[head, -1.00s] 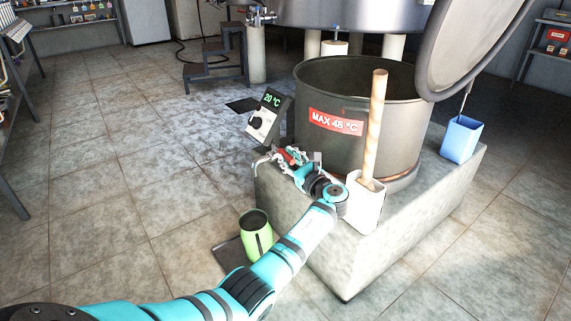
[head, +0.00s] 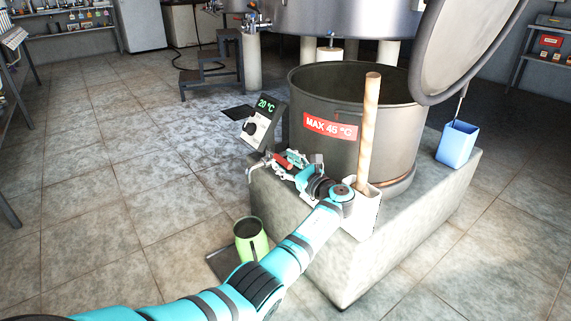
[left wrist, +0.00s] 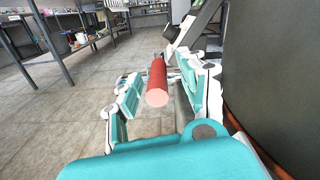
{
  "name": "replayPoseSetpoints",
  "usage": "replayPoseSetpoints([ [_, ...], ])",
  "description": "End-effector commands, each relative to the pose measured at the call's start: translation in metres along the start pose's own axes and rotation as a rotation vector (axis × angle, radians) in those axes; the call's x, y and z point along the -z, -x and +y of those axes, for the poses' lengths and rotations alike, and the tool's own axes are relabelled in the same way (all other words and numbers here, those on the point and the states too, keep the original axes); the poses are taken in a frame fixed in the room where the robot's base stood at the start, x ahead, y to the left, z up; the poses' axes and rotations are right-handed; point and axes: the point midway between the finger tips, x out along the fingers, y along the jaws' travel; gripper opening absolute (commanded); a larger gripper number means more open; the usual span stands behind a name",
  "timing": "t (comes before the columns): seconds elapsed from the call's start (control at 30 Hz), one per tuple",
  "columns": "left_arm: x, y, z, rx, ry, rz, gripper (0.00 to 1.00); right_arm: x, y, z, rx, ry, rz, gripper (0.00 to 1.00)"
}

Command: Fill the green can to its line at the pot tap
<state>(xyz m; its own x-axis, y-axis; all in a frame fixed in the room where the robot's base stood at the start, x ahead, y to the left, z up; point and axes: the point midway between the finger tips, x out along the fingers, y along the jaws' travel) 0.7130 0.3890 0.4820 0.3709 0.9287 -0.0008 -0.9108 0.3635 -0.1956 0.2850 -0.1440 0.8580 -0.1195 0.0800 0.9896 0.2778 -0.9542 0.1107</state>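The green can (head: 254,247) stands upright on a dark plate on the floor, left of the plinth. Its inside looks dark; I cannot make out its line or a liquid level. The pot (head: 330,145) stands on the plinth, and its tap (head: 254,172) sticks out at the lower left, above the can. My left gripper (head: 288,163) is at the tap. In the left wrist view the tap's red handle (left wrist: 157,82) lies between the two fingers of my left gripper (left wrist: 160,90), with a gap visible on each side. I see no stream from the tap. My right gripper is not in view.
A wooden paddle (head: 369,130) stands in a white holder (head: 362,213) close to my left forearm. A panel (head: 263,118) reads 20 °C beside the pot. The tiled floor at left is clear.

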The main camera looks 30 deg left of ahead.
Motion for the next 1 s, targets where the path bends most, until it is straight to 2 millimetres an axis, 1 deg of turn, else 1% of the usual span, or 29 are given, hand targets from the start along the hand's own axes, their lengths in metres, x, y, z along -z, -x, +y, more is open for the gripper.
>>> replayPoseSetpoints([
  [0.23, 0.0, 0.001, 0.001, -0.001, 0.0, -0.001, 0.42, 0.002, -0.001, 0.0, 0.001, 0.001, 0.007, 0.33],
  [0.33, 0.001, 0.009, 0.0, 0.0, -0.001, 0.0, 0.42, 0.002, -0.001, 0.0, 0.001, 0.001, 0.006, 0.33],
  [0.47, 0.001, 0.032, 0.0, 0.002, 0.0, 0.001, 0.42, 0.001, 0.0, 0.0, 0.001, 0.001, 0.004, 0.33],
  [0.6, 0.001, 0.063, -0.001, 0.002, 0.001, 0.002, 0.42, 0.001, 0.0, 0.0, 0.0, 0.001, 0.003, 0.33],
  [0.73, 0.001, 0.089, -0.001, 0.003, 0.001, 0.002, 0.42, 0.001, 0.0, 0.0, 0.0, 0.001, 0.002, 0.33],
  [0.9, 0.001, 0.112, -0.001, 0.001, 0.0, 0.001, 0.42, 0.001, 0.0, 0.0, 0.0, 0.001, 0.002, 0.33],
  [1.0, 0.0, 0.118, -0.001, 0.0, 0.0, 0.0, 0.42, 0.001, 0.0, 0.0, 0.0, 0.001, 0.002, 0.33],
])
